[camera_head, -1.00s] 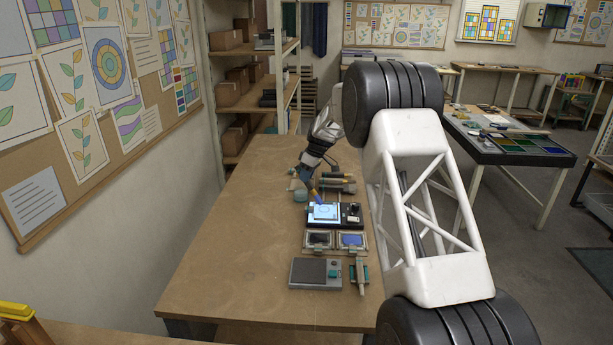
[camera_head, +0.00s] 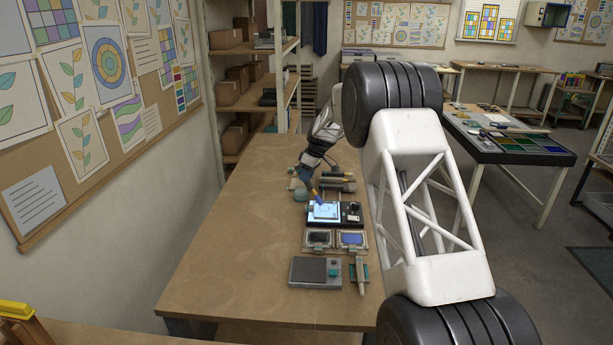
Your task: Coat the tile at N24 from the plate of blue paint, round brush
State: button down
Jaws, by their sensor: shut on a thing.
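My gripper (camera_head: 308,176) is at the far part of the workbench, shut on a brush (camera_head: 314,192) with a blue handle, tilted downward. The brush's lower end is over or at the lit pale-blue panel (camera_head: 324,212); I cannot tell if it touches. Dark lines show on the panel, but no N24 label can be read. Two small framed plates lie on the near side of the panel: a dark one (camera_head: 319,238) at left and a blue one (camera_head: 351,239) at right.
A grey flat device (camera_head: 315,272) and a teal-and-grey tool (camera_head: 359,274) lie nearer on the bench. A teal round pot (camera_head: 300,194) and other tools (camera_head: 339,184) lie by the gripper. The bench's left side (camera_head: 235,240) is clear.

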jog(key=shift+f, duration=0.2)
dwell(0.3)
jog(key=shift+s, duration=0.15)
jog(key=shift+s, duration=0.8)
jog(key=shift+s, duration=0.1)
jog(key=shift+s, duration=0.8)
jog(key=shift+d, duration=0.1)
jog(key=shift+d, duration=1.3)
jog(key=shift+r, duration=0.1)
jog(key=shift+w, duration=0.2)
